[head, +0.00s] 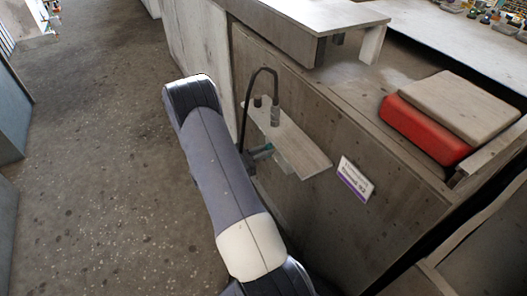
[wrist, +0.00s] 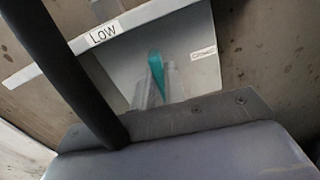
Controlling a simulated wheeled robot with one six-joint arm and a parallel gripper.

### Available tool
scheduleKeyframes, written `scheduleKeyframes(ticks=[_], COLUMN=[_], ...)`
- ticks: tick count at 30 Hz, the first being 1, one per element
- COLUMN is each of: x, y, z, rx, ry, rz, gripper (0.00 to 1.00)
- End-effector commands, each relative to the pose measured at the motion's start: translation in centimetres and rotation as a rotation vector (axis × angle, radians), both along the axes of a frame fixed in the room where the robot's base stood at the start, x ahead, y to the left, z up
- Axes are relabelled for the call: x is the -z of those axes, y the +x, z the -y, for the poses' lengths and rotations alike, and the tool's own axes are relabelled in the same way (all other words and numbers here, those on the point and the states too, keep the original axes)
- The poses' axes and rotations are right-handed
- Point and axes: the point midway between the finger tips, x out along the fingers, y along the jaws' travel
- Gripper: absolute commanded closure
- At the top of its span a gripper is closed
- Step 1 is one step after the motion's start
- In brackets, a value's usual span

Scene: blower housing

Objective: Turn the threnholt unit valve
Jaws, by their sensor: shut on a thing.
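The valve shows as a teal handle (wrist: 157,75) in front of a pale grey plate (wrist: 195,80) in the wrist view. My gripper (wrist: 158,88) has its grey fingers on either side of the handle and is shut on it. In the head view a small teal part (head: 262,152) shows under a shelf, beside my arm; the gripper there is mostly hidden. A white strip with a "Low" label (wrist: 103,34) crosses above the plate. A second small label (wrist: 203,52) is at the plate's right and is too small to read.
A bent black pipe (head: 263,72) rises by the shelf (head: 300,145); a thick black bar (wrist: 65,75) crosses the wrist view's left. A white and purple sign (head: 356,178) is on the grey wall. A red box (head: 425,130) lies at right. The floor (head: 95,150) at left is clear.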

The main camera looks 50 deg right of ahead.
Motion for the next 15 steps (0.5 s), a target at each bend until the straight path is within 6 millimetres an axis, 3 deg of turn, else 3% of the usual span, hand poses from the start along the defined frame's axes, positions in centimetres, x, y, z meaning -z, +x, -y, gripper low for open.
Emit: scheduleKeyframes(ticks=[8, 15], x=[0.20, 0.50], y=[-0.01, -0.13], z=[-0.01, -0.06], rx=[0.000, 0.000], ry=[-0.018, -0.066], rz=[0.056, 0.209], gripper=[1.00, 1.00])
